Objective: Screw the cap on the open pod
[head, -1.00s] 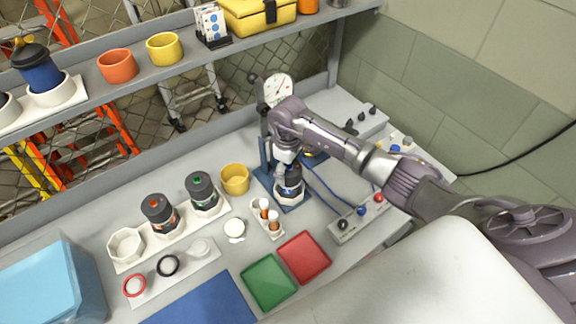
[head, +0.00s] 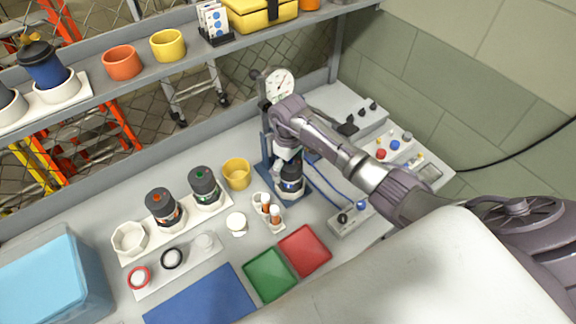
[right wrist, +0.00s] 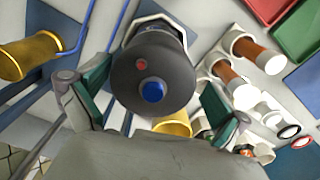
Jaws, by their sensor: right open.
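A dark pod (head: 291,180) stands upright in a pale eight-sided holder on the blue stand. In the right wrist view its round dark cap (right wrist: 153,80) fills the middle, with a blue dot and a small red dot on top. The cap sits over the pod body; I cannot tell how tightly. My right gripper (head: 287,156) is just above the pod in the head view. In the right wrist view its green-padded fingers are open, one each side of the cap, with gaps visible. My left gripper is not in view.
Two dark pods, red-marked (head: 161,205) and green-marked (head: 204,184), stand in a white rack to the left. A yellow cup (head: 237,173), orange-and-white vials (head: 275,213), a green tray (head: 269,276) and a red tray (head: 305,250) are near. A gauge (head: 279,85) rises behind the stand.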

